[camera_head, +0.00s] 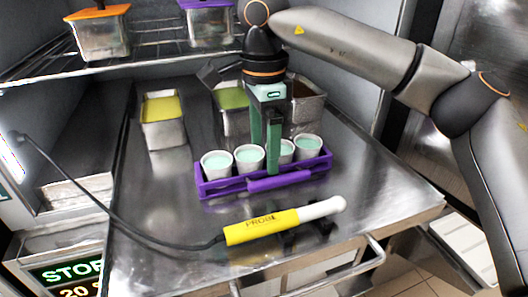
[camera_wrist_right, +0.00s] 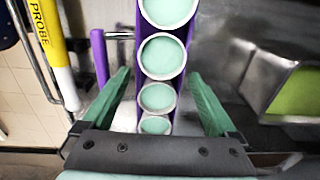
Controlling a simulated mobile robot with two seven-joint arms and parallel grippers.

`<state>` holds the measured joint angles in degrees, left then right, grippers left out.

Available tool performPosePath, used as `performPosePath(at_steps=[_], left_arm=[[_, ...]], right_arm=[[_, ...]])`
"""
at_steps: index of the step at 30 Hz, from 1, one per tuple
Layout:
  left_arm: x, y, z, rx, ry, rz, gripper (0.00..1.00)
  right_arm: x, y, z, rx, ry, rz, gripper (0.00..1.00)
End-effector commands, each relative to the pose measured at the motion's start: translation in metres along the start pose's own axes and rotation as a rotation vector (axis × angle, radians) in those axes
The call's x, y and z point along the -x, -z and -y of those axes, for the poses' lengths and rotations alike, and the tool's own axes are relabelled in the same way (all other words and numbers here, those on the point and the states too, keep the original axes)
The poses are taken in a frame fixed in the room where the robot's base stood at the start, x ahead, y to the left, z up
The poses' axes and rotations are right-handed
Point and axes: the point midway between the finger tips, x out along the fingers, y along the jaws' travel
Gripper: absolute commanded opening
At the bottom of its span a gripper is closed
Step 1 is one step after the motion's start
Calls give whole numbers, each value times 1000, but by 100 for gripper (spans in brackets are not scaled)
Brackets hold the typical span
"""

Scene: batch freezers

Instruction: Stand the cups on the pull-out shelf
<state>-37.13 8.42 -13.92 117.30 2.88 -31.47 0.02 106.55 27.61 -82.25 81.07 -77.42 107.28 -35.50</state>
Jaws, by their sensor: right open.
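Several white cups (camera_head: 217,163) with pale mint-green contents stand upright in a row in a purple carrier (camera_head: 221,186). The carrier is on the steel pull-out shelf (camera_head: 375,200). In the right wrist view the cups (camera_wrist_right: 163,56) run in a line away from me, with the purple carrier (camera_wrist_right: 101,57) along their sides. My right gripper (camera_head: 265,158) points down over the middle of the carrier. Its green fingers (camera_wrist_right: 158,80) are apart, one on each side of the cup row. Whether they touch the carrier cannot be told. My left gripper is out of view.
A yellow and white probe (camera_head: 285,220) with a black cable lies on the shelf in front of the carrier. Metal pans with yellow (camera_head: 162,120), green (camera_head: 231,105) and brown (camera_head: 306,100) contents stand behind. A wire rack (camera_head: 150,62) holds lidded pans above. The shelf's right side is clear.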

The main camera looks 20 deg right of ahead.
Motion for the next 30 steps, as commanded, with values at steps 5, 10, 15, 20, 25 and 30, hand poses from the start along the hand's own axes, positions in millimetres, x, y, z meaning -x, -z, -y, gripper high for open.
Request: performPosePath(at_steps=[5,10,15,20,25,30], left_arm=[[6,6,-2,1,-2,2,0],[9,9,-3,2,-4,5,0],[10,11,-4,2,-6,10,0],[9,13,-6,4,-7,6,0],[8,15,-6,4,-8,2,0],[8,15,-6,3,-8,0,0]], right_arm=[[44,-1,0,1,2,2,93],[77,0,0,1,1,1,93],[95,0,0,0,0,2,93],[99,0,0,1,-1,1,93],[98,0,0,1,-1,1,93],[98,0,0,1,0,1,93]])
